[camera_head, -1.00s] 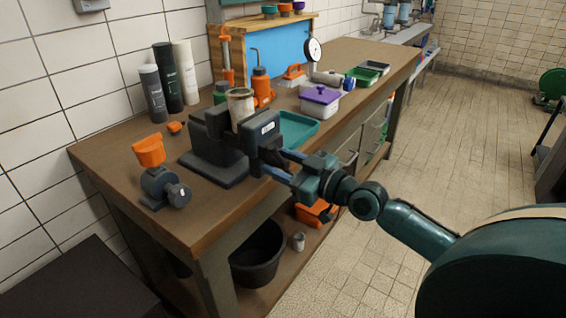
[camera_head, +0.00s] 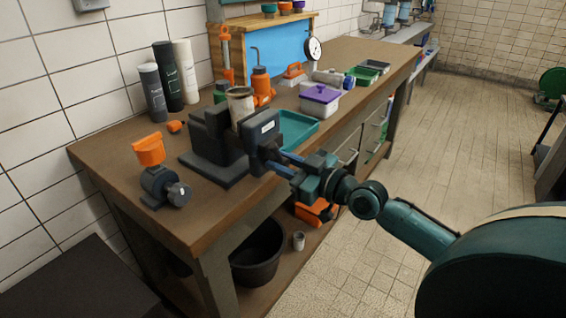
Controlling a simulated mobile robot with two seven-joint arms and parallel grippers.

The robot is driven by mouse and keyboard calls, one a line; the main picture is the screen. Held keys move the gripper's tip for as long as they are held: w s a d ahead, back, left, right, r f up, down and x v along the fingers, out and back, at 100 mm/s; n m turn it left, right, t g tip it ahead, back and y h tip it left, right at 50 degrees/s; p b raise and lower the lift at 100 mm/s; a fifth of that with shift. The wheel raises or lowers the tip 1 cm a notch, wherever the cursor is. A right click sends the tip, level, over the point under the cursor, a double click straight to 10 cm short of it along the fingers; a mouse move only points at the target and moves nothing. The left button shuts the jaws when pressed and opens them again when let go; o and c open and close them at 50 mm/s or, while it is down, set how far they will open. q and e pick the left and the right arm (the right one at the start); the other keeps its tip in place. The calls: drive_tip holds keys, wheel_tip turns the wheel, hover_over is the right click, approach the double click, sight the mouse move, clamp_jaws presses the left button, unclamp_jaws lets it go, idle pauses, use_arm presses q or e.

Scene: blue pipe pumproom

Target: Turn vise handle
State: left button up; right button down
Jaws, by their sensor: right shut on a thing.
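A dark grey vise (camera_head: 212,145) stands on the wooden workbench near its front edge. A pale cylinder (camera_head: 240,105) stands upright between its jaws. The vise's front jaw block (camera_head: 263,133) faces the room. My right gripper (camera_head: 279,164) is at the front of the vise, just past the bench edge, with its blue fingers pointing at the jaw block. It is shut on the vise handle, which the fingers and the jaw block largely hide. My left gripper does not show.
The wooden workbench (camera_head: 130,144) carries a small grey motor-like device with an orange top (camera_head: 150,150), a teal tray (camera_head: 299,128), a purple-lidded box (camera_head: 320,98) and an orange bottle (camera_head: 262,87). A black bucket (camera_head: 256,255) sits on the lower shelf.

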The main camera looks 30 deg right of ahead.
drive_tip(key=shift+m+p, duration=0.4)
drive_tip(key=shift+m, duration=1.2)
drive_tip(key=c, duration=1.2)
unclamp_jaws()
drive_tip(key=shift+s, duration=0.15)
drive_tip(key=b+v, duration=0.1)
drive_tip(key=v, duration=1.2)
drive_tip(key=shift+c, duration=0.2)
